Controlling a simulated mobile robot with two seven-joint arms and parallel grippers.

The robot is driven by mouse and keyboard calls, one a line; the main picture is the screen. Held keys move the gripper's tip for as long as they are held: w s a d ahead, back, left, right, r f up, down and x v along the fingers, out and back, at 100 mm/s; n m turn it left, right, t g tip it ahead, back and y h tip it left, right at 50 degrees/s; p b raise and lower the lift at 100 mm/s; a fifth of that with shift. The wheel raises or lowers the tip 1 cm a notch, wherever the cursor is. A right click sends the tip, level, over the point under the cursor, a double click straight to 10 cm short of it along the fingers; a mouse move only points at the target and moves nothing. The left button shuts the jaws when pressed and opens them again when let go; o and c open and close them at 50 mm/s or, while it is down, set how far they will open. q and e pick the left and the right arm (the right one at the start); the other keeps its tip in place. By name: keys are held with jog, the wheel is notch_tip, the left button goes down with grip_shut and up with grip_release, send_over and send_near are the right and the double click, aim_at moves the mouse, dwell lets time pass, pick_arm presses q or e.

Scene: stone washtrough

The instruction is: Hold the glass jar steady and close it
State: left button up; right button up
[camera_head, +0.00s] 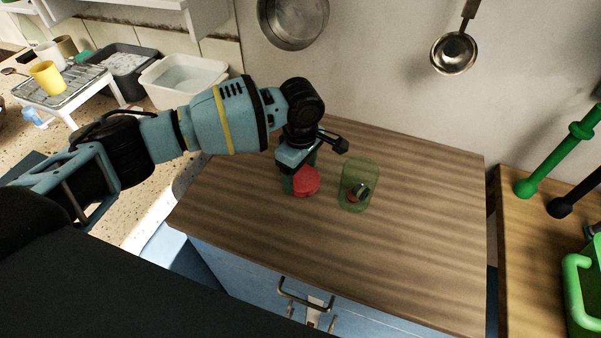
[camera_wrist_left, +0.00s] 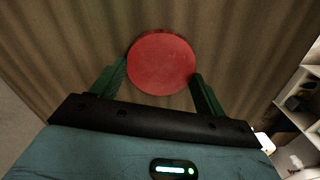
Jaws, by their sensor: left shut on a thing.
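The glass jar (camera_head: 359,173) is greenish and see-through and stands upright and uncovered on the wooden worktop. A small dark roundish thing and an orange-brown one show inside it. The red round lid (camera_head: 306,181) is to the left of the jar, apart from it. My left gripper (camera_head: 297,180) is shut on the lid. In the left wrist view, the lid (camera_wrist_left: 161,63) shows as a red disc between the two green fingers of the left gripper (camera_wrist_left: 160,72). In the head view the gripper partly hides the lid. My right gripper is not in view.
The wooden worktop (camera_head: 400,270) is clear around the jar. A pan (camera_head: 293,22) and a ladle (camera_head: 454,52) hang on the wall behind. White and grey basins and a rack with a yellow cup (camera_head: 47,77) stand at left. A green container (camera_head: 580,290) is at right.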

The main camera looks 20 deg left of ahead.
pick_arm(q)
notch_tip(320, 180, up, 3)
jog(key=shift+s+d+f, duration=0.15)
jog(key=shift+f, duration=0.05)
jog(key=s+d+p, duration=0.1)
jog(key=s+d, duration=0.1)
jog(key=s, duration=0.2)
jog(key=s+d+p, duration=0.1)
jog(key=s+d, duration=0.1)
jog(key=s, duration=0.3)
jog(key=s+d+r+p, duration=0.1)
jog(key=s+d, duration=0.1)
jog(key=s, duration=0.2)
jog(key=shift+s+r, duration=0.1)
jog(key=shift+s, duration=0.3)
jog(key=shift+s+d, duration=0.1)
jog(key=shift+s, duration=0.15)
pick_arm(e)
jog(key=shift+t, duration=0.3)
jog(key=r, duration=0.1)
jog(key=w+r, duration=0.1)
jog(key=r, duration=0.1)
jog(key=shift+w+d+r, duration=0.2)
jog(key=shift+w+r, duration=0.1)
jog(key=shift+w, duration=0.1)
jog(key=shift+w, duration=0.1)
